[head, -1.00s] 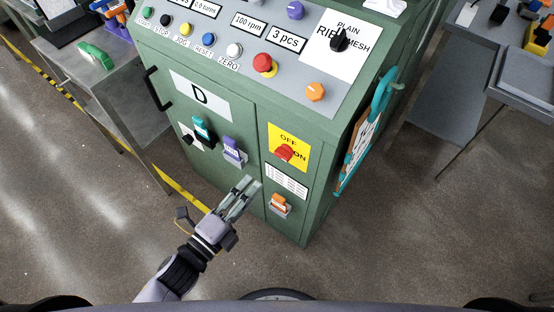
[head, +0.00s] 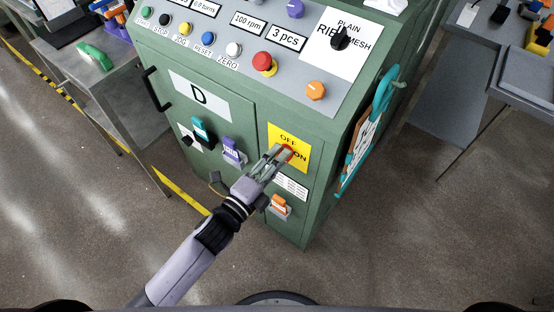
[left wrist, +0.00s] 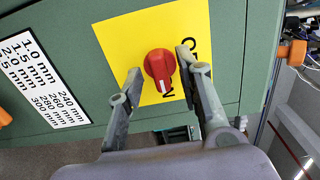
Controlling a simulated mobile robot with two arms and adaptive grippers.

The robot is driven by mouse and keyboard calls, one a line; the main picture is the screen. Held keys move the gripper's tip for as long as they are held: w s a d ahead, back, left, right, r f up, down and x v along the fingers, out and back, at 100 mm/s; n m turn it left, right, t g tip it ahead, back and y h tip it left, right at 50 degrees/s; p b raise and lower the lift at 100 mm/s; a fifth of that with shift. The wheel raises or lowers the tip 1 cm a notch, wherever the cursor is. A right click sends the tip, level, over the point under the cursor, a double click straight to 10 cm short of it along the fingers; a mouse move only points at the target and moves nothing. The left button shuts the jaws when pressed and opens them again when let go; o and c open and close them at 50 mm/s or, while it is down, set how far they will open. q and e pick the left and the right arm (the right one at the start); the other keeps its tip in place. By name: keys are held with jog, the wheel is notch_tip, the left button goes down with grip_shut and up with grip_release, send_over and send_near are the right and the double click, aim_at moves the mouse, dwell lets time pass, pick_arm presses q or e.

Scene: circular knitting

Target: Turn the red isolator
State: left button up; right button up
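The red isolator (head: 289,152) is a rotary knob on a yellow plate (head: 274,134) marked OFF and ON, on the front of the green machine. In the left wrist view the knob (left wrist: 160,66) has a white mark pointing down toward the partly hidden ON lettering. My left gripper (head: 280,154) is at the plate and hides part of the knob. It is open, with one finger on each side of the knob; the right finger is close to it, and a gap shows at the left finger. I cannot tell whether either touches. My right gripper is not in view.
An orange switch (head: 279,206) sits below the plate, and purple (head: 232,151) and teal (head: 202,130) handles are to its left. A teal-framed board (head: 366,135) hangs on the machine's right side. The floor in front is clear.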

pick_arm(q)
grip_shut()
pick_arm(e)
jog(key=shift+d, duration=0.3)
pick_arm(q)
jog(key=shift+n, duration=0.3)
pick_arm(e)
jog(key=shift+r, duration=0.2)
pick_arm(q)
jog(key=n+p, duration=0.7)
jog(key=n, duration=1)
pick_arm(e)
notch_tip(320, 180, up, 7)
pick_arm(q)
jog(key=shift+f+n, duration=0.1)
jog(key=shift+n, duration=0.2)
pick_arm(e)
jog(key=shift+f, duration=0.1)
pick_arm(q)
jog(key=shift+o, duration=0.3)
grip_release()
